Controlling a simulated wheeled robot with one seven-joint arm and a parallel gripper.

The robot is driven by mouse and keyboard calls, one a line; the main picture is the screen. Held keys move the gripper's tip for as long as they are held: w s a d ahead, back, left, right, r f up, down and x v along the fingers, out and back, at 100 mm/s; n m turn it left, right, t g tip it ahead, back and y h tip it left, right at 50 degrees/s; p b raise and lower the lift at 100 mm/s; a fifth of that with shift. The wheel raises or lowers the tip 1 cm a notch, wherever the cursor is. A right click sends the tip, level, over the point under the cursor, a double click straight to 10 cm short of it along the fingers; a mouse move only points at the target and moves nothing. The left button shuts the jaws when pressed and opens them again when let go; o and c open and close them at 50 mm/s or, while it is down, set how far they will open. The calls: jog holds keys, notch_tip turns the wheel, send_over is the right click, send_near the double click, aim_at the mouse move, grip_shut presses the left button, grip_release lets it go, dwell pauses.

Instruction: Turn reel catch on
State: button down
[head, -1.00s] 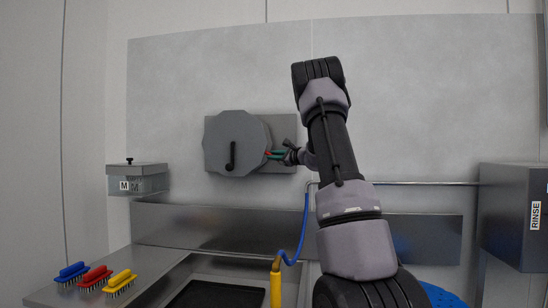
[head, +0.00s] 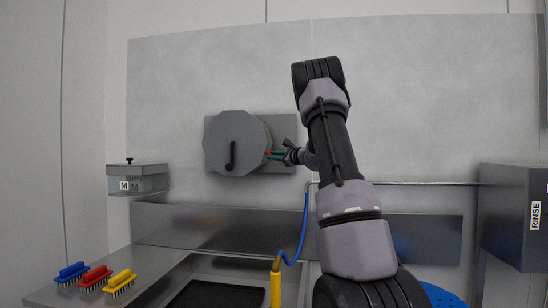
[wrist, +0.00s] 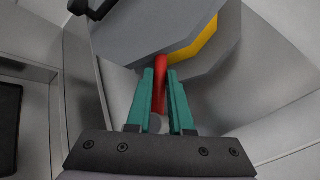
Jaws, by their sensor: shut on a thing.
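The reel (head: 236,146) is a grey many-sided disc with a black crank handle (head: 232,155), mounted on a grey plate (head: 283,128) on the back wall. The catch (wrist: 161,70) is a red lever at the reel's edge, seen in the wrist view between green fingers. My gripper (wrist: 161,80) is shut on the red catch. In the head view my gripper (head: 274,154) is at the reel's right edge, and only a trace of red shows there. Part of the catch is hidden by the fingers. A yellow part (wrist: 193,43) shows behind the disc in the wrist view.
Blue (head: 72,273), red (head: 95,278) and yellow (head: 120,282) brushes lie on the steel counter at left. A lidded box marked M (head: 138,182) is on the wall. A box marked RINSE (head: 515,215) is at right.

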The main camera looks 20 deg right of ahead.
jog(key=shift+d, duration=0.1)
dwell(0.6)
jog(key=shift+s+d+r+m+t+h, duration=0.2)
jog(key=shift+s+d+m+t+h, duration=0.3)
jog(key=shift+m+t+h, duration=1)
jog(key=shift+s+d+r+m+t+h, duration=0.2)
jog(key=shift+d+m+t+h, duration=0.4)
jog(key=shift+m+t, duration=1.75)
jog(key=shift+s+d+r+m+t+h, duration=0.15)
jog(key=shift+s+d+m+t+h, duration=0.65)
jog(key=shift+m, duration=1.95)
jog(key=shift+w+a+t, duration=0.2)
jog(key=shift+w+t, duration=0.05)
jog(key=shift+w, duration=0.1)
jog(key=c, duration=0.8)
grip_release()
jog(key=v, duration=1)
jog(key=shift+s+f, duration=0.25)
jog(key=shift+s, duration=0.05)
